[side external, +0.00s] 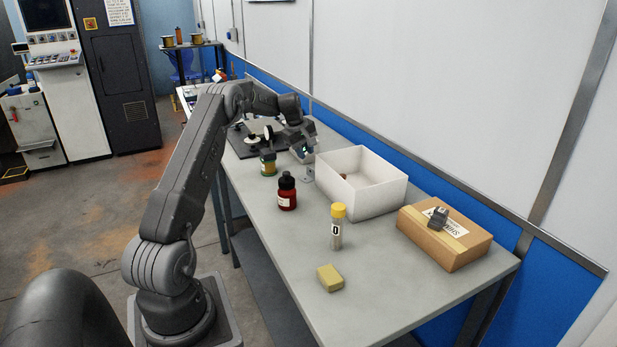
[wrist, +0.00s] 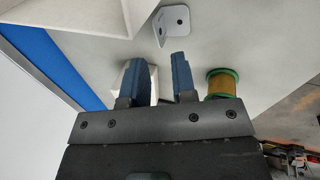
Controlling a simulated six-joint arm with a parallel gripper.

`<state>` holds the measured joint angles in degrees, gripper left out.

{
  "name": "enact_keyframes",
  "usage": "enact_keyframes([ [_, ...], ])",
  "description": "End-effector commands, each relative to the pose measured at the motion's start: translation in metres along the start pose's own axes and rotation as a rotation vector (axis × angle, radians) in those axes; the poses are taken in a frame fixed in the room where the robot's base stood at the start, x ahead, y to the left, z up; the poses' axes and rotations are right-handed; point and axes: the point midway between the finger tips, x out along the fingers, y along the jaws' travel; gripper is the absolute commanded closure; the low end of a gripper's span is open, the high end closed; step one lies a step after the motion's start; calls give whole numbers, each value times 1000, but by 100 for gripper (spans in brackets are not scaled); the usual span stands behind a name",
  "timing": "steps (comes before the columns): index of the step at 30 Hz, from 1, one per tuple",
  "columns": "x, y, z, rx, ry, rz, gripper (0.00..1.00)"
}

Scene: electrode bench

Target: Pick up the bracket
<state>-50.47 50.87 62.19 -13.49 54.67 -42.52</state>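The bracket (wrist: 174,20) is a light grey, L-shaped plate with a hole in its flat part. In the wrist view it lies on the bench at the top, ahead of my fingertips. In the side view the bracket (side external: 308,174) is small, beside the white bin and below my gripper. My gripper (wrist: 158,62) is open, with two blue-grey fingers apart and no object visibly held. In the side view my gripper (side external: 304,156) hangs over the bench to the left of the bin; its fingertips are hard to make out there.
A white open bin (side external: 362,199) stands right of the bracket. A green-rimmed spool (wrist: 222,84) is right of my fingers in the wrist view. A red bottle (side external: 287,192), yellow-capped vial (side external: 337,228), yellow block (side external: 330,278) and cardboard box (side external: 445,240) stand nearer the camera.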

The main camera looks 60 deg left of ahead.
Motion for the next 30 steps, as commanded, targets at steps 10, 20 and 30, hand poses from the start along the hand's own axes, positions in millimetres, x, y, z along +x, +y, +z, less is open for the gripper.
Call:
enact_keyframes([
  [10, 38, 1, 0, 2, 1, 1, 75],
  [20, 80, 1, -5, 3, 0, 2, 75],
  [30, 87, 2, -5, 3, 2, 4, 76],
])
